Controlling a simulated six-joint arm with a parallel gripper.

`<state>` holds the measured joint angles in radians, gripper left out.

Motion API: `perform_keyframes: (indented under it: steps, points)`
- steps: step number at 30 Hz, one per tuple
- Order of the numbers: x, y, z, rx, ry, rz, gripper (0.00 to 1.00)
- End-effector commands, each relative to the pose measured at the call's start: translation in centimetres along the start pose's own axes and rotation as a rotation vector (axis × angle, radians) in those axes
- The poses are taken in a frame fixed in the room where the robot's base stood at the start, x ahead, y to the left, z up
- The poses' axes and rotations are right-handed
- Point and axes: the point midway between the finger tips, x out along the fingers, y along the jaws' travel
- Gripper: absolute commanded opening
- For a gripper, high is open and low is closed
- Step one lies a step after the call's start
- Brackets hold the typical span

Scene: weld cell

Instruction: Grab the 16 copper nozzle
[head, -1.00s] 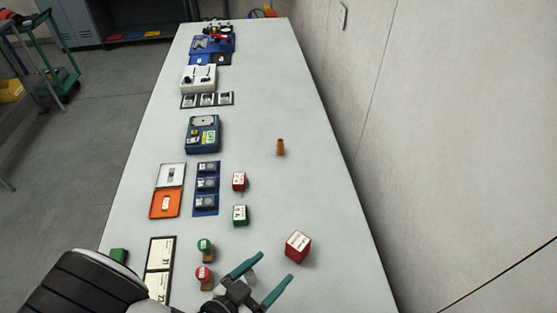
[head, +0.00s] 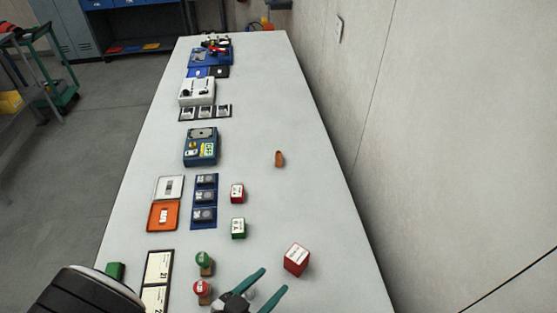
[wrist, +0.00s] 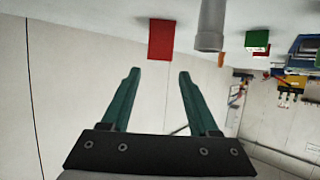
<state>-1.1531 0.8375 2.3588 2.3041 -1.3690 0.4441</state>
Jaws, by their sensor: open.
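A small copper-coloured nozzle-like piece (head: 279,158) is alone on the right half of the white table in the head view. Any number on it is too small to read. My gripper (head: 265,284) is at the near end of the table, far from that piece, with its teal fingers apart and nothing between them. The wrist view also shows the open fingers (wrist: 158,78), with the scene upside down. A grey cylinder (wrist: 210,25) appears beyond them there. I cannot pick out the copper piece with certainty in the wrist view.
A red box (head: 296,259) stands just right of my gripper. Red and green stamp-like pieces (head: 203,289) stand left of it. Smaller red (head: 237,193) and green (head: 238,228) boxes, trays and a blue device (head: 201,146) line the left. The table around the copper piece is clear.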

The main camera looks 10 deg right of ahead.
Motion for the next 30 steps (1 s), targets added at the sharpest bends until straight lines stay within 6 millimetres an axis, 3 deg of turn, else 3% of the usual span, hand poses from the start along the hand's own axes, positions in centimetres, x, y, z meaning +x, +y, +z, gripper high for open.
perform_keyframes:
  steps: [8,13,14,20,24,27,30]
  points:
    - [-0.1,0.0,-0.3,0.001,0.0,0.0,0.61]
    - [-1.9,-0.1,-4.6,0.01,-0.003,-0.004,0.61]
    - [-1.4,-0.8,-5.1,0.008,-0.004,-0.016,0.61]
    - [5.5,-9.4,-7.0,-0.006,-0.012,-0.229,0.61]
    - [11.4,-14.4,-9.7,-0.043,0.007,-0.405,0.61]
    - [16.0,-16.5,-11.9,-0.098,0.034,-0.532,0.61]
    - [20.1,-16.8,-13.8,-0.175,0.064,-0.641,0.61]
